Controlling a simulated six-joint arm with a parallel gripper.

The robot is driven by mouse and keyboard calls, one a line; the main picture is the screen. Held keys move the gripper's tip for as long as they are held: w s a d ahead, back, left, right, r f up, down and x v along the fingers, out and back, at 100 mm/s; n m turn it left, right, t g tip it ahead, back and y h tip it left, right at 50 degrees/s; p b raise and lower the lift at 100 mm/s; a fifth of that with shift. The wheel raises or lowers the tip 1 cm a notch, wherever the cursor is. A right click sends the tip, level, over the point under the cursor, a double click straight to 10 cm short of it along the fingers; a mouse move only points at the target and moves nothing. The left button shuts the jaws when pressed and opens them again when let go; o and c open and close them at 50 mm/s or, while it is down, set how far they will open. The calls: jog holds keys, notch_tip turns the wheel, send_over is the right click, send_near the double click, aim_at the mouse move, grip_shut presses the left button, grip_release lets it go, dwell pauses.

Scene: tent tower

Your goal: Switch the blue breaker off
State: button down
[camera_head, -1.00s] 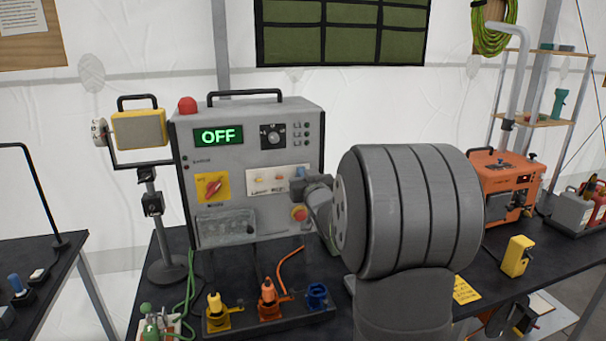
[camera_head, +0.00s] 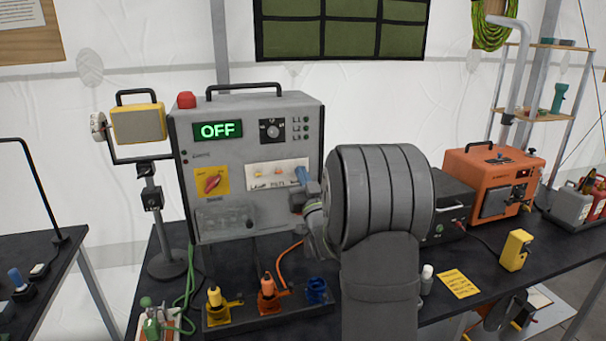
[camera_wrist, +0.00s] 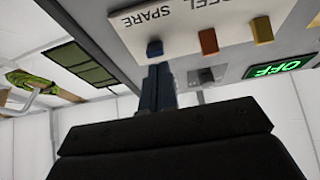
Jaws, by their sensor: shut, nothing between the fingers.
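The blue breaker (camera_head: 301,174) is at the right end of the white breaker strip on the grey panel (camera_head: 215,150). In the wrist view the blue breaker (camera_wrist: 155,47) shows beside the word SPARE, just beyond my fingertips. My gripper (camera_wrist: 156,70) is shut and empty, its fingers pointing at the blue breaker. They look very close to it or touching; I cannot tell which. In the head view my gripper (camera_head: 305,186) is at the panel's lower right, partly hidden by my wrist. The green display (camera_head: 218,130) reads OFF.
An orange breaker (camera_wrist: 208,41) and a yellow breaker (camera_wrist: 262,29) are beside the blue one. A red rotary switch (camera_head: 212,182) is at the strip's left. Plugs stand in a rack (camera_head: 255,318) below the panel. An orange box (camera_head: 490,178) is on the right.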

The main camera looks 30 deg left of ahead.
jog(key=s+d+f, duration=0.5)
jog(key=f, duration=0.2)
dwell(0.4)
dwell(0.3)
jog(key=shift+w+a+r+g+h, duration=1.3)
jog(key=shift+a+r+g+h, duration=0.7)
jog(key=shift+r, duration=2.6)
jog(key=r+v, duration=0.1)
jog(key=v, duration=0.5)
jog(key=shift+w+d, duration=0.15)
jog(key=shift+d, duration=0.45)
